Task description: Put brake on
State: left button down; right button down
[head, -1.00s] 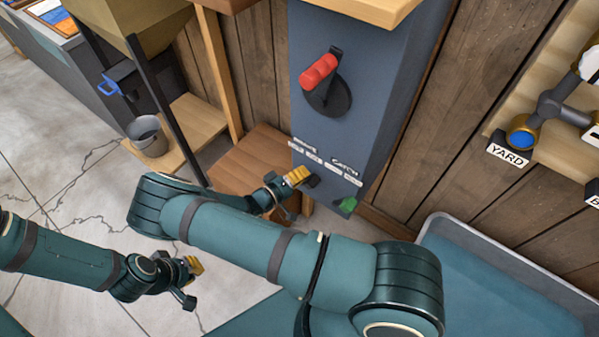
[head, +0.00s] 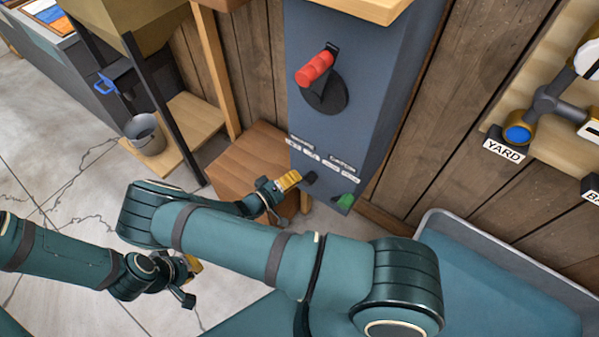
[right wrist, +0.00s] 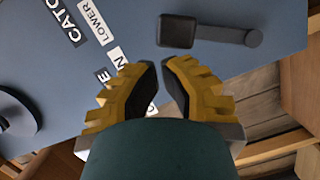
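A blue-grey control panel (head: 365,95) carries a red-handled lever (head: 314,70) on a round dark base, white and dark label plates (head: 323,160) and a green knob (head: 346,201) low down. A small dark lever with a square knob (right wrist: 178,30) shows on the panel in the right wrist view; its knob (head: 310,178) is at the right gripper's tip in the head view. My right gripper (head: 291,180) is slightly open and empty, with a narrow gap between its yellow fingers (right wrist: 163,85), apart from the knob. My left gripper (head: 190,281) hangs low over the floor.
A wooden stool or step (head: 240,165) stands left of the panel. A grey bucket (head: 145,134) sits on a wooden shelf further left. A blue-lined, grey-rimmed bin (head: 480,262) is at lower right. A "YARD" plate (head: 503,150) is below pipework at right.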

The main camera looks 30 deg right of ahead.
jog(key=s+a, duration=0.1)
jog(key=a, duration=0.8)
jog(key=shift+r, duration=0.4)
jog(key=shift+a, duration=0.15)
